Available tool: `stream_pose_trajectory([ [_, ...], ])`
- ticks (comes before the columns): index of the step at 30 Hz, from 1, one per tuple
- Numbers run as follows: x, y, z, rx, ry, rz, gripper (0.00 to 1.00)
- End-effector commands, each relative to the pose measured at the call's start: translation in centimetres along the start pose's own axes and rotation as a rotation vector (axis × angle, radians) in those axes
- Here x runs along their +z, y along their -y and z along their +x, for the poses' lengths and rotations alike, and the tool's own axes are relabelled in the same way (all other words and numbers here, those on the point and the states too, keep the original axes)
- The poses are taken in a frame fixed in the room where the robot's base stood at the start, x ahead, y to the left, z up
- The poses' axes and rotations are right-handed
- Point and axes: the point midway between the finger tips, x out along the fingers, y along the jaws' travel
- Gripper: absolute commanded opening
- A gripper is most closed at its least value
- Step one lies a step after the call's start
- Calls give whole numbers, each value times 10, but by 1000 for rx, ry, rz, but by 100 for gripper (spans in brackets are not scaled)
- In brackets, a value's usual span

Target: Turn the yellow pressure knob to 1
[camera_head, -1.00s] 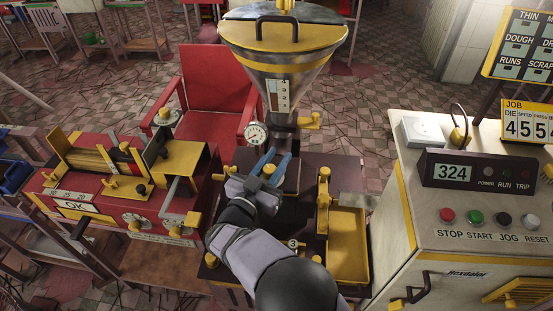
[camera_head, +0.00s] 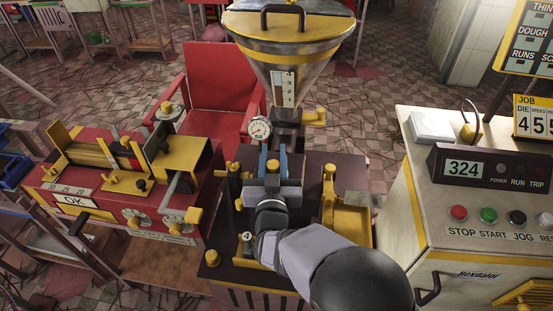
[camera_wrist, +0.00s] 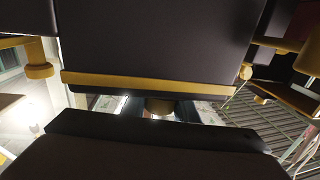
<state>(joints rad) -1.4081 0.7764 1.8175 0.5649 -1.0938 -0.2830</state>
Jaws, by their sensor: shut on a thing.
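My gripper (camera_head: 272,165) has blue fingers and is over the dark extruder bench, just below the hopper's neck and the round white gauge (camera_head: 259,128). It is shut on the yellow pressure knob (camera_head: 272,167), which shows only as a small yellow patch between the fingers. The grip hides most of the knob, so I cannot read its setting. The gauge's needle is too small to read. In the wrist view, a dim yellow-brown round part (camera_wrist: 160,105) shows below a dark block with a yellow band (camera_wrist: 160,84).
The steel hopper (camera_head: 290,65) with a yellow rim stands behind my gripper. A yellow tray (camera_head: 350,220) is to the right. A red machine (camera_head: 110,205) is at left, and a control box (camera_head: 470,168) reading 324 sits on the right cabinet. A red chair (camera_head: 220,85) is behind.

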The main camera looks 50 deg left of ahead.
Motion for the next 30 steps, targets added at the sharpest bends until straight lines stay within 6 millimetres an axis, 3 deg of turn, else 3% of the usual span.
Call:
stream_pose_trajectory([
  [9, 1, 4, 0, -126, -2, 1, 4],
  [24, -1, 6, 0, -151, -2, 0, 4],
  [25, -1, 6, 0, -151, -2, 0, 31],
  [27, -1, 6, 0, -151, -2, 0, 45],
  [30, -1, 6, 0, -150, -2, 0, 45],
])
